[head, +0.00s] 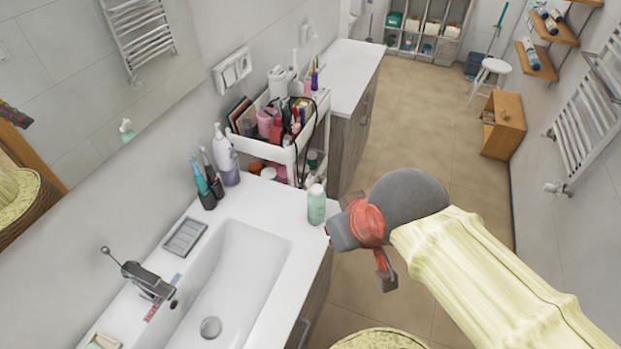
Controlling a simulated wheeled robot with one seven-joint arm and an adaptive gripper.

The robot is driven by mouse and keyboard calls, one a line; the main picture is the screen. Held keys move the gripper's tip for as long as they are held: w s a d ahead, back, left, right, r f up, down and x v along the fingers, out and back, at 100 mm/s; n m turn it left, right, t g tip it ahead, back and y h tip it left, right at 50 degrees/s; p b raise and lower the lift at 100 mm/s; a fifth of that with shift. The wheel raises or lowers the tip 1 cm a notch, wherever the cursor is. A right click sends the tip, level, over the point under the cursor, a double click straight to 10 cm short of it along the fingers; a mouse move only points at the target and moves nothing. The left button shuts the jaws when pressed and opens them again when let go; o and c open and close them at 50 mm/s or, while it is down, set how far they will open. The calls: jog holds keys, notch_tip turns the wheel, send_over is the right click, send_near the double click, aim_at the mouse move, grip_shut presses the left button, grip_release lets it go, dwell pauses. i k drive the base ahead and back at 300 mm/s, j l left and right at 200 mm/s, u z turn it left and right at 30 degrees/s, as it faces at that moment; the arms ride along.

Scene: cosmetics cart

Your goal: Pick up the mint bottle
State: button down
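The mint bottle (316,207) is pale green with a whitish cap. It stands upright on the white counter near its front right edge, beside the sink basin. My gripper (358,238), red and grey, is just to the right of the bottle, past the counter edge. A gap seems to separate them. One finger sticks out well to the lower side, so the gripper looks open. The other finger is mostly hidden, and nothing shows in its grasp.
The sink (228,285) and a soap dish (185,237) lie left of the bottle. A toothbrush cup (208,200) and a white-purple bottle (227,160) stand at the wall. A crowded cosmetics cart (285,148) stands behind. Counter around the mint bottle is clear.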

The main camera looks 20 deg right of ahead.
aim_at(316, 198)
jog(key=u, duration=1.4)
jog(key=z, duration=1.65)
jog(key=k+u, duration=0.5)
jog(key=k+j+u, duration=0.3)
jog(key=u, duration=0.2)
jog(key=k, duration=0.1)
